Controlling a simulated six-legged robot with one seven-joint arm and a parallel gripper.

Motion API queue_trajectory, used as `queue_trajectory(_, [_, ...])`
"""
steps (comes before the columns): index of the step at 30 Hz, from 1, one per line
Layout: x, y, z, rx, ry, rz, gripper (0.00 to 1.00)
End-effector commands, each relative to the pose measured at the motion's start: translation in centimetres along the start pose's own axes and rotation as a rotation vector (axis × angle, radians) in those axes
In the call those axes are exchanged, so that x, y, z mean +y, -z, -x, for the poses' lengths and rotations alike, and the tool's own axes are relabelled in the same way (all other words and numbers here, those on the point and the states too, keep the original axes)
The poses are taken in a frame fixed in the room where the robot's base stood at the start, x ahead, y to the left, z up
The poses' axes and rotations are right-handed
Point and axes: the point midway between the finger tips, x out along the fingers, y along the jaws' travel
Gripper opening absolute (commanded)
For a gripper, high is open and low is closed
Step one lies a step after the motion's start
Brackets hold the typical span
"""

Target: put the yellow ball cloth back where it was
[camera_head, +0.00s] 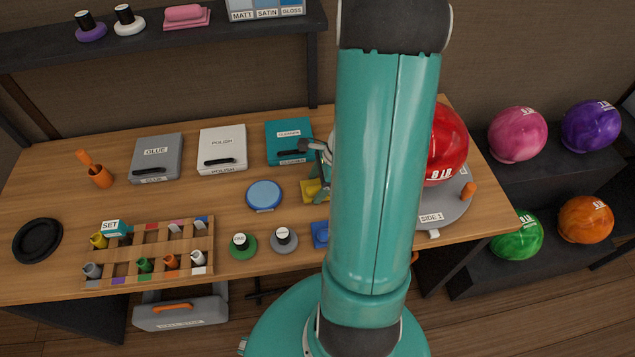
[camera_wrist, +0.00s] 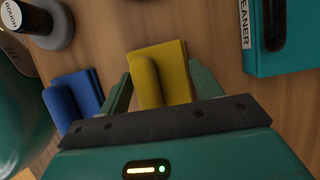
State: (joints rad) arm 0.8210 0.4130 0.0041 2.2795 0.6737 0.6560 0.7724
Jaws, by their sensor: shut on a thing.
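The yellow ball cloth (camera_wrist: 174,58) has a raised yellow grip and sits between the two fingers of my gripper (camera_wrist: 160,88) in the wrist view. My gripper is shut on it. In the head view the yellow cloth (camera_head: 309,192) shows in part beside my gripper (camera_head: 322,180), and my arm hides the rest. The cloth is at or just above the wooden table; I cannot tell whether it touches. A blue cloth (camera_wrist: 72,99) lies beside it, and it also shows in the head view (camera_head: 319,235), nearer the table's front.
A teal cleaner box (camera_head: 288,135) stands behind the yellow cloth. A round blue pad (camera_head: 263,195) and labelled pucks (camera_head: 283,239) lie to the left. A red ball (camera_head: 447,145) rests on a grey round stand (camera_head: 452,209) at right. Bare table (camera_head: 120,202) lies farther left.

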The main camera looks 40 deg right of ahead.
Motion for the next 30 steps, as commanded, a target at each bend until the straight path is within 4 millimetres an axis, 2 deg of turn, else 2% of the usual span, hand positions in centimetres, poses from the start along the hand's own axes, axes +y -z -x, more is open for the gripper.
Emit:
queue_trajectory(11, [0.0,0.1,-0.4,0.0,0.0,0.0,0.46])
queue_trajectory(12, [0.0,0.1,-0.4,0.0,0.001,0.001,0.7])
queue_trajectory(15, [0.0,0.1,-0.3,0.0,0.001,0.001,0.86])
queue_trajectory(25, [0.0,0.0,-0.1,0.001,0.002,0.002,0.86])
queue_trajectory(30, [-0.1,0.0,2.0,0.002,0.005,0.003,0.86])
